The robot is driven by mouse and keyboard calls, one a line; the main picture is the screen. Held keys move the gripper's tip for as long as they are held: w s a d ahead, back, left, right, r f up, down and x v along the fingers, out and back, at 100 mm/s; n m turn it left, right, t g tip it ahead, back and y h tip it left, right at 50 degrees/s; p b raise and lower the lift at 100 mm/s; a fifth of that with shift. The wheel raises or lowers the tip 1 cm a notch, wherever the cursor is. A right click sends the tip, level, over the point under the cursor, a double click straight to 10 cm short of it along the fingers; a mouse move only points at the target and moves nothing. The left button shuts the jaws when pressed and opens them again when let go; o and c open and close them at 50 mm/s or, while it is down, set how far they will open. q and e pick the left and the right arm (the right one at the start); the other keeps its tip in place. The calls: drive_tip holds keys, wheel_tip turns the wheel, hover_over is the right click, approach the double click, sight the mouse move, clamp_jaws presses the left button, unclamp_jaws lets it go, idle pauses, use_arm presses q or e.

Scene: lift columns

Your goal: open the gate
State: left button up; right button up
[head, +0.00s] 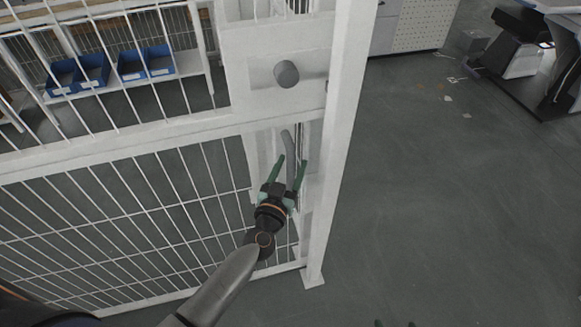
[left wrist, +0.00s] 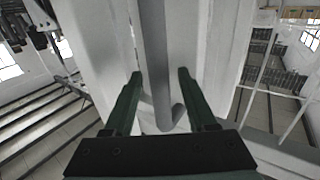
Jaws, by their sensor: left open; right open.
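The gate (head: 125,135) is a white frame with wire mesh, standing upright on the left in the head view. A grey upright bar handle (head: 287,143) is on its right side, below a round grey knob (head: 286,74). My left gripper (head: 292,160) is open at the handle, with its green fingers pointing up at it. In the left wrist view the handle (left wrist: 153,50) runs down between the two open fingers (left wrist: 160,73), and its lower end bends. I cannot tell whether either finger touches it. Only the green fingertips of my right gripper (head: 395,323) show at the bottom edge, apart.
A white post (head: 340,130) stands just right of the handle. Behind the mesh are blue bins (head: 146,63) on a shelf. The grey floor (head: 430,200) right of the post is open, with a dark machine (head: 520,60) at the far right.

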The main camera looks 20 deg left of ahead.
use_arm(q)
drive_tip(key=shift+c, duration=0.2)
clamp_jaws()
idle(1.1)
